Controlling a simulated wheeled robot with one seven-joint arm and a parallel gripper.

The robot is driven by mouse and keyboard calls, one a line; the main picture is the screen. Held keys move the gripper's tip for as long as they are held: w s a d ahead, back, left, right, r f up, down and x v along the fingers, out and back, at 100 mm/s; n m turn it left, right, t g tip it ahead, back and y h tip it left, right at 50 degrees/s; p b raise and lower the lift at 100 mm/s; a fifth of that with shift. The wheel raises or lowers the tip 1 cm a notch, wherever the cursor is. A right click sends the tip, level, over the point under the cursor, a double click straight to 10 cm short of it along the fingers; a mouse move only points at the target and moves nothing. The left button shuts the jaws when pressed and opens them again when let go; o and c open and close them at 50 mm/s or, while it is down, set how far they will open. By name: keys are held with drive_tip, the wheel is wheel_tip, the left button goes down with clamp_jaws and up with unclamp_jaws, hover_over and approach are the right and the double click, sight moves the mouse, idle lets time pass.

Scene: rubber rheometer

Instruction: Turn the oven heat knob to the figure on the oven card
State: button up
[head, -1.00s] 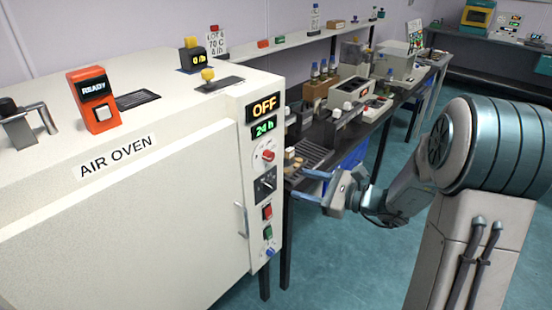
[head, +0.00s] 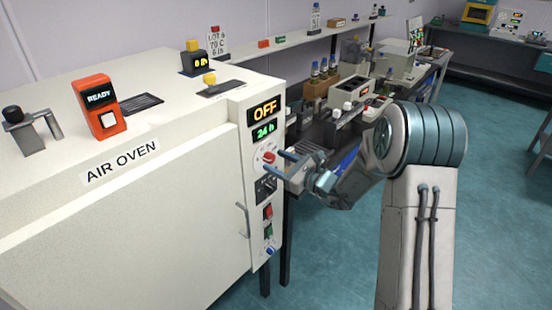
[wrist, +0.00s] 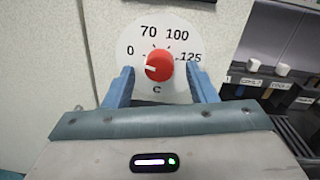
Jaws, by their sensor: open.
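The oven heat knob (wrist: 159,66) is red with a white pointer mark, on a round white dial (wrist: 133,45) marked 0, 70, 100, 125 and C. Its mark points left, near the 0. In the head view the knob (head: 269,157) is on the oven's front panel, under the OFF and 24 h displays. My gripper (head: 272,164) is open, its two blue fingers close to the panel; in the wrist view the fingers (wrist: 161,86) stand either side below the knob. I cannot tell that they touch it. The oven card (head: 216,39) behind the oven reads LOT 6, 70 C, 6 h; its small print is blurred.
The white air oven (head: 120,230) fills the left. Its panel also has a black switch, a red button (head: 267,212), a green button and a blue knob (head: 270,251). A door handle (head: 243,220) stands out beside them. A bench with instruments lies behind my arm; the floor at right is clear.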

drive_tip(key=shift+w+a, duration=0.4)
drive_tip(key=shift+a, duration=0.15)
drive_tip(key=c, duration=1)
drive_tip(key=shift+o, duration=0.2)
drive_tip(key=shift+m, duration=0.3)
drive_tip(key=m+p, duration=0.1)
drive_tip(key=m, duration=0.3)
drive_tip(key=shift+m+p, duration=1.15)
drive_tip(key=shift+m, duration=1.45)
